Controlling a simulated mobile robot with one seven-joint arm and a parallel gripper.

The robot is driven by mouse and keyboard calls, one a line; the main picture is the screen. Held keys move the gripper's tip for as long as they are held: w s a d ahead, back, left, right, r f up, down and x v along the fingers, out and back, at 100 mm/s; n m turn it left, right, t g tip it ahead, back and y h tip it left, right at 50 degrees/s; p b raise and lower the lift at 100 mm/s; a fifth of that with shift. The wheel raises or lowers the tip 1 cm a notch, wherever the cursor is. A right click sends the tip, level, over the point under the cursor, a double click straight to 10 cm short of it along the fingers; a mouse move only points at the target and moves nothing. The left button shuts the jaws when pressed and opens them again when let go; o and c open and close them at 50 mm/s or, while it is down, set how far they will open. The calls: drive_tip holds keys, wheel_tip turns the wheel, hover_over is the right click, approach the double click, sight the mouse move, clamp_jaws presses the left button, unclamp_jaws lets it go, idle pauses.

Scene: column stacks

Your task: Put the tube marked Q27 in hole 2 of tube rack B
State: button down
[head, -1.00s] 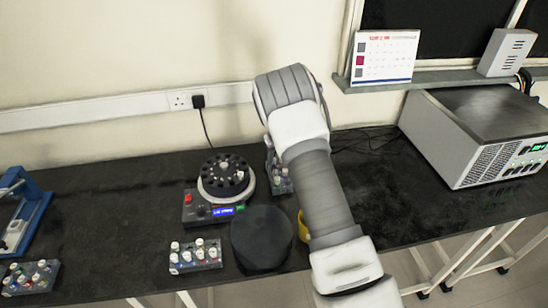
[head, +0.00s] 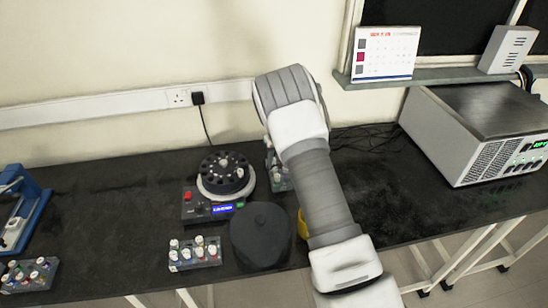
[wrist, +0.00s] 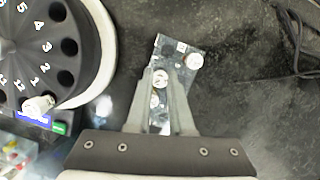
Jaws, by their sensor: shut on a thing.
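My gripper (wrist: 165,90) points down over a small tube rack (wrist: 172,48) beside the rotor in the wrist view. Its fingers are shut on a white-capped tube (wrist: 160,77); the mark on the cap is too blurred to read. Another white-capped tube (wrist: 194,61) stands in the rack to the right of the fingers. A second rack (head: 197,262) with several capped tubes stands at the front. Rack letters and tube Q27 cannot be made out.
A black numbered rotor (head: 226,174) on its control unit stands just left of the gripper, with one capped tube (wrist: 38,105) in it. A round black lid (head: 262,235) lies in front. Another tube rack (head: 30,275) is far left. A grey instrument (head: 480,135) stands right.

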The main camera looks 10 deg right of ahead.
drive_tip(key=shift+f, duration=0.45)
drive_tip(key=shift+c, duration=2)
unclamp_jaws()
drive_tip(key=shift+r, duration=0.2)
drive_tip(key=shift+r+p, duration=1.9)
drive_tip(key=shift+r, duration=0.95)
